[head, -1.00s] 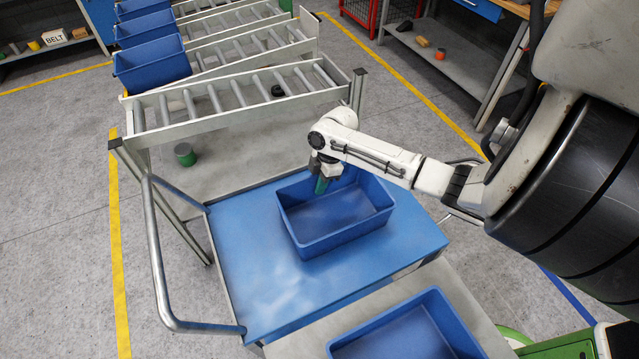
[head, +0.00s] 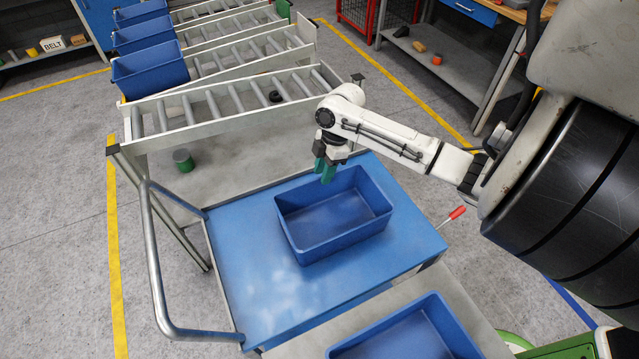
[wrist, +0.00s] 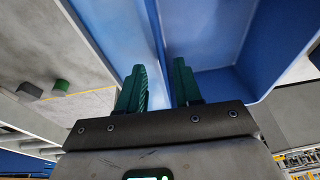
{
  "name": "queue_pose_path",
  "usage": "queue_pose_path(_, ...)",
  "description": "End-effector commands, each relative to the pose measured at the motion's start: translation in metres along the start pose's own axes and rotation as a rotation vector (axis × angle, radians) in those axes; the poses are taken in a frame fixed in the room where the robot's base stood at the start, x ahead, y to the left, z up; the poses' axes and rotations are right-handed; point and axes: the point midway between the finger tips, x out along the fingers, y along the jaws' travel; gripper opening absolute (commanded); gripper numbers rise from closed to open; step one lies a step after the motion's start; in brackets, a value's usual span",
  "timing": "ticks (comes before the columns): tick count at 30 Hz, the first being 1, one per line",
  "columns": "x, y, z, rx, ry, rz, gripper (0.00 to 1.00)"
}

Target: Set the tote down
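A blue open tote (head: 345,246) sits flat on the blue cart top (head: 255,270), and it looks empty. My gripper (head: 325,172) is above the tote's far rim, with its green fingers pointing down. In the wrist view the two green fingers (wrist: 160,82) are spread apart with nothing clamped between them. The tote (wrist: 215,80) shows beyond them there, its wall passing near the fingers.
A second blue tote (head: 435,318) stands on a grey surface at the bottom. Roller lanes (head: 225,102) with blue bins lie behind the cart. A green-topped cylinder (head: 183,160) stands on the grey shelf. A metal handle (head: 158,270) borders the cart's left.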

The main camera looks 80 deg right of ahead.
Motion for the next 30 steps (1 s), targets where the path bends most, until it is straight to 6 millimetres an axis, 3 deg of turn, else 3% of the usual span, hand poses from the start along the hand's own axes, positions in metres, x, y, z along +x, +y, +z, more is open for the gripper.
queue_pose_path(3,-0.023,0.000,0.001,-0.002,-0.002,0.002,0.34)
queue_pose_path(9,-0.044,0.000,0.000,-0.002,0.000,0.000,0.34)
queue_pose_path(30,-0.048,0.000,0.000,-0.001,0.000,-0.001,0.34)
